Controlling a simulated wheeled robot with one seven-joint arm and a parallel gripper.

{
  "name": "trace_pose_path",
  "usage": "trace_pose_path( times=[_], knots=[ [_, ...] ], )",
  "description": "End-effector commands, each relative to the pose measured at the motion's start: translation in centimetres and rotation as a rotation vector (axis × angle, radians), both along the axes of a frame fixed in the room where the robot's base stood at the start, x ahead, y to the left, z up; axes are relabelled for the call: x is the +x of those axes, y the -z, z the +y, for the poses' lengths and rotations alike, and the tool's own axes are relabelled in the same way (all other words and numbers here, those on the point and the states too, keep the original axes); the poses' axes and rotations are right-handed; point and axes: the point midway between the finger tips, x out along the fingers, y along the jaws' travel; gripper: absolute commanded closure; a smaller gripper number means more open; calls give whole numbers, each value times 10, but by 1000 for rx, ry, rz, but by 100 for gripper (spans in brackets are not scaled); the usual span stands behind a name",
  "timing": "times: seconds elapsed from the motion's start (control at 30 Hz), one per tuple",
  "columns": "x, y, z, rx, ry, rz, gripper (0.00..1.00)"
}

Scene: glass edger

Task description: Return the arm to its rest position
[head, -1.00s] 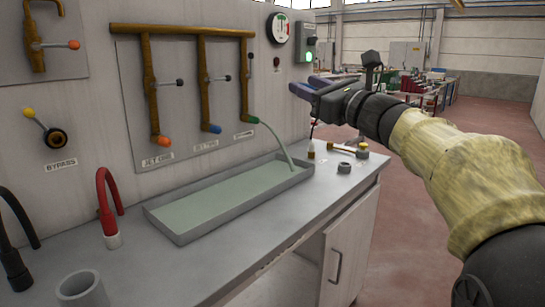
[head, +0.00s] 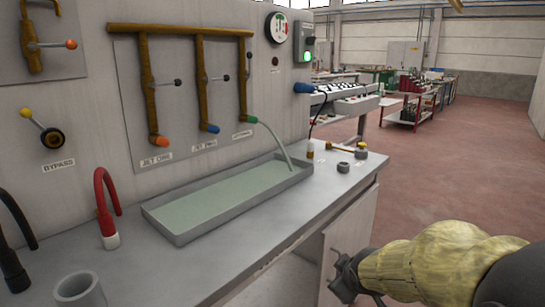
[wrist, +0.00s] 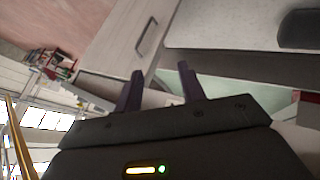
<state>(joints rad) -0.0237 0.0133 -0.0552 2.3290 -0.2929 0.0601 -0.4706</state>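My arm, in a tan quilted sleeve, is low at the right of the head view, beside the bench's front. The dark wrist end points left near the cabinet door; its fingers are not clear there. In the wrist view my gripper (wrist: 161,70) shows two dark purple fingers standing apart with nothing between them. The gripper is open and empty. The cabinet door (wrist: 130,38) with its handle shows beyond the fingers.
The bench (head: 265,225) carries a shallow tray (head: 165,232) of greenish liquid. A blue plug (head: 303,88) with a dark cable is at the wall panel's right edge, below a green-lit box (head: 306,50). Red floor (head: 450,165) right of the bench is open.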

Motion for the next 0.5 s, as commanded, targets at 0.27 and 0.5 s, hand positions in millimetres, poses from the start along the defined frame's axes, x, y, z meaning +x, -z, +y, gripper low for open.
trace_pose_path(
  times=[0.27,0.5],
  knots=[
    [-95,73,9,283,420,325,60],
    [-145,83,17,386,653,478,60]
  ],
)
